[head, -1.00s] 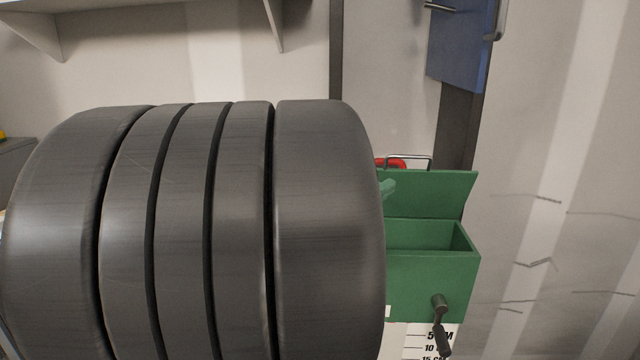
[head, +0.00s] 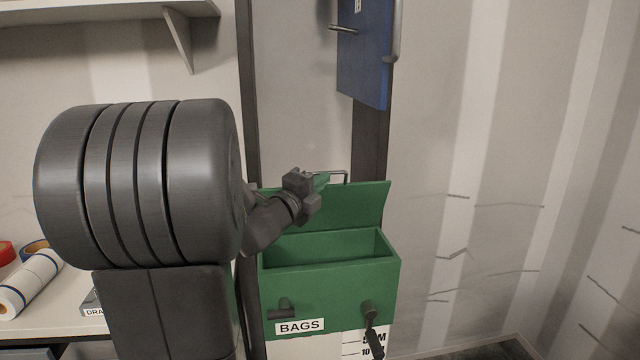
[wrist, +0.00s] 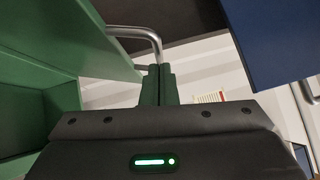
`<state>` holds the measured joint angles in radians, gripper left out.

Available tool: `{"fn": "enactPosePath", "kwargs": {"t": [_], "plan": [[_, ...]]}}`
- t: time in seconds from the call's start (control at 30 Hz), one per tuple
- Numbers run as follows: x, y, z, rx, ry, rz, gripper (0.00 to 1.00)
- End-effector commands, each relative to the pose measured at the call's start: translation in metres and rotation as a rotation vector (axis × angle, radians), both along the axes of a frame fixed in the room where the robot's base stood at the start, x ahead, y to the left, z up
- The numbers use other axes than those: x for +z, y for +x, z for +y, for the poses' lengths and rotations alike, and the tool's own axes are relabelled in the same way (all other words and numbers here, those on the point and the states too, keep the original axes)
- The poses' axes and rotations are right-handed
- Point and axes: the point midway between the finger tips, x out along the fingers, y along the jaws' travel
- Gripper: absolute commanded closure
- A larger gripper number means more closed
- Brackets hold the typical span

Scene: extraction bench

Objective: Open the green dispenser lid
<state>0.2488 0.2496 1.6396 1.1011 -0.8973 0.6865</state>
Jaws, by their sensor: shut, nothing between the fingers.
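The green dispenser (head: 330,284) hangs on the wall with a BAGS label on its front. Its green lid (head: 345,208) stands raised and tilted back, and the box interior shows open and looks empty. A metal handle (head: 338,174) runs along the lid's top edge; it also shows in the wrist view (wrist: 138,35). My gripper (head: 322,179) is at the lid's upper edge, beside the handle. In the wrist view its two fingers (wrist: 158,84) are closed together, with nothing seen between them, close to the handle's end. Whether they touch the handle I cannot tell.
A blue panel (head: 364,52) with metal handles is above the dispenser, near my gripper. A bench with a white roll (head: 28,283) is at left. The wall at right is clear.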

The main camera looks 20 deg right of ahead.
Motion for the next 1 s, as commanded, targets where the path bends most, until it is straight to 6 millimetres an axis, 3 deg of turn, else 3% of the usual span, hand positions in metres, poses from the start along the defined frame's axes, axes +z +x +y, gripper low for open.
{"fn": "enactPosePath", "kwargs": {"t": [0.27,1.0], "plan": [[0.005,0.003,-0.001,-0.001,0.003,0.014,1.00],[0.026,0.048,-0.012,-0.002,0.058,0.237,1.00]]}}
